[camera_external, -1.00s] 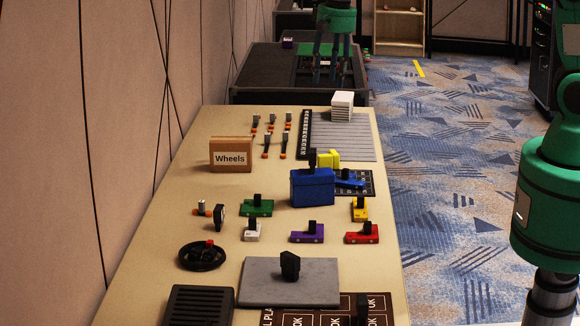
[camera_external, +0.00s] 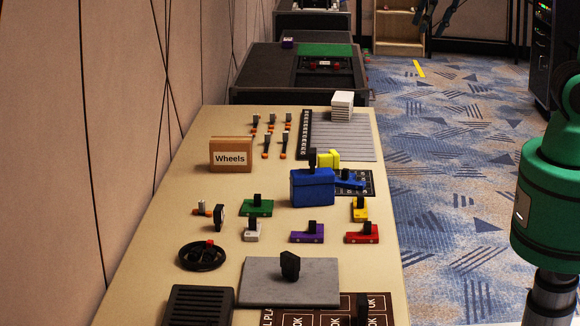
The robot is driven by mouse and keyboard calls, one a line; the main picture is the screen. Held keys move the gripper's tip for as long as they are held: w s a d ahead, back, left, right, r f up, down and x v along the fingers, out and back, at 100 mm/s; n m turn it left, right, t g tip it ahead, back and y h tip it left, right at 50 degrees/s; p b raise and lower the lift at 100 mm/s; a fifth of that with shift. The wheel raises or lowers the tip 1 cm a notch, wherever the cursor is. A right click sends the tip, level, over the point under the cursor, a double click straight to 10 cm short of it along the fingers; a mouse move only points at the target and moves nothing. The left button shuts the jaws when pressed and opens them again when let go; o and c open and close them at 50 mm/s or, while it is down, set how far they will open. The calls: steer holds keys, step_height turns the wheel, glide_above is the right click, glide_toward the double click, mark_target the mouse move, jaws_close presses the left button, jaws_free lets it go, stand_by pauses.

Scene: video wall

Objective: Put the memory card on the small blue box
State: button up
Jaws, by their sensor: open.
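A blue box (camera_external: 312,190) stands on the near table, right of its middle. A small black piece (camera_external: 312,158) shows at its top edge; I cannot tell if it rests on the box or stands behind it. I cannot pick out the memory card for sure. A small dark upright piece (camera_external: 219,216) stands left of the green block, and a black piece (camera_external: 290,265) stands on a grey slab; either is too small to identify. My gripper (camera_external: 435,14) is open at the top edge, mostly cut off, over the floor side, far from the blue box.
The near table (camera_external: 160,240) also holds a Wheels box (camera_external: 231,155), a green block (camera_external: 257,207), a purple block (camera_external: 306,233), a red block (camera_external: 362,234), a black wheel (camera_external: 202,256) and a white stack (camera_external: 342,105). A dark far table (camera_external: 262,72) stands behind. Blue carpet lies right.

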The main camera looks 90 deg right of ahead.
steer(key=s+a+n+t, duration=0.1)
steer(key=s+a+n, duration=0.2)
steer(key=s, duration=0.7)
steer(key=shift+s+a+n, duration=0.25)
steer(key=shift+a+n, duration=0.05)
steer(key=shift+n, duration=0.3)
steer(key=shift+f, duration=0.1)
steer(key=shift+f+b, duration=0.65)
